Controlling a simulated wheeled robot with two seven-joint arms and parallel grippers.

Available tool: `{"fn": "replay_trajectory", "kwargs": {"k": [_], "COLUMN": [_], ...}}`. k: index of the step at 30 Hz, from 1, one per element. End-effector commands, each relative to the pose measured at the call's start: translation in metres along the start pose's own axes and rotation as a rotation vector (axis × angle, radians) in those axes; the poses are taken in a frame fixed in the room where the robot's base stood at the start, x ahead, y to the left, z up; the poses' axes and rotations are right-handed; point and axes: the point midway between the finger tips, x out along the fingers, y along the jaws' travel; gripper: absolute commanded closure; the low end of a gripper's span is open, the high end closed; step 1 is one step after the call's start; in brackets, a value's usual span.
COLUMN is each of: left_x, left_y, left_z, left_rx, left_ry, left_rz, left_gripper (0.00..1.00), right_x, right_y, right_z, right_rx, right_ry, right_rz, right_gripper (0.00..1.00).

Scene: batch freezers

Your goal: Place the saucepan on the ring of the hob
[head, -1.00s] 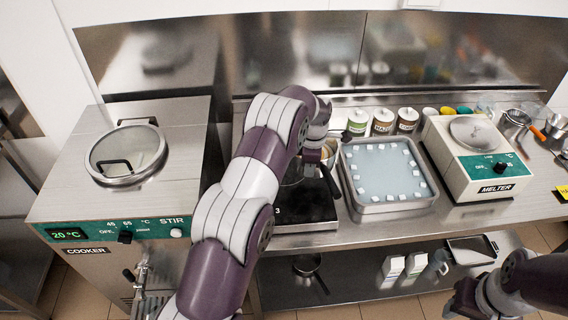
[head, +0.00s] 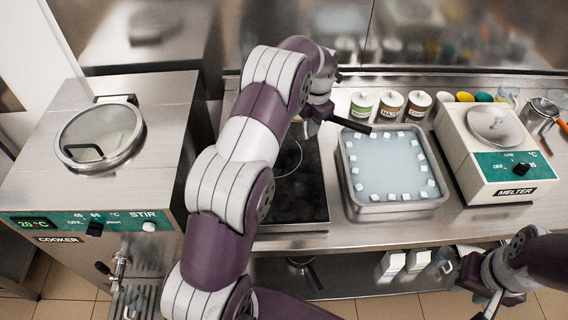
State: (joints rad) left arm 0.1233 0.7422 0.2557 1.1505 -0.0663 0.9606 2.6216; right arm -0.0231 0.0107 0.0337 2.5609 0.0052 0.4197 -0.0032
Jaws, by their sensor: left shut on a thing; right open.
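The black hob (head: 302,200) stands on the bench, left of the middle. Part of the thin ring line (head: 290,172) shows on its top, the rest hidden by my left arm. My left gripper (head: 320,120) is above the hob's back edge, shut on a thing. A dark bar, like a handle (head: 352,126), sticks out from it to the right, reaching over the back left of the steel tray. No saucepan body shows there; the arm may hide it. My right gripper (head: 486,302) is open and empty, low at the right, in front of the bench.
The steel tray (head: 398,209) of pale liquid and white cubes stands right of the hob. The melter (head: 510,168) is further right, the cooker (head: 165,120) at the left. Several tins (head: 390,105) line the back. A dark pan (head: 300,262) partly shows on the lower shelf.

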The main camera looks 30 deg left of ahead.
Motion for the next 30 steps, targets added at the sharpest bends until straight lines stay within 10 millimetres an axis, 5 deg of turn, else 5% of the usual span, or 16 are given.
{"fn": "replay_trajectory", "kwargs": {"k": [1, 2, 11, 21, 30], "left_x": [0.021, 0.024, 0.043, 0.086, 0.091], "left_y": [0.001, 0.001, 0.004, 0.002, 0.002], "left_z": [-0.01, -0.017, -0.077, -0.082, -0.081], "left_rx": [-0.004, -0.003, -0.001, 0.002, 0.001], "left_ry": [-0.005, -0.004, -0.001, -0.001, -0.003], "left_rz": [0.004, 0.003, 0.001, 0.001, 0.003], "left_gripper": [1.0, 1.0, 1.0, 1.0, 1.0], "right_x": [0.031, 0.037, 0.006, -0.01, -0.006], "right_y": [0.0, 0.0, 0.0, 0.0, 0.0], "right_z": [0.004, 0.004, 0.0, -0.002, -0.001], "right_rx": [0.0, 0.0, 0.0, 0.0, 0.0], "right_ry": [0.001, 0.0, 0.002, 0.002, 0.001], "right_rz": [0.0, 0.0, 0.0, 0.0, 0.0], "right_gripper": [0.57, 0.57, 0.57, 0.57, 0.57]}}
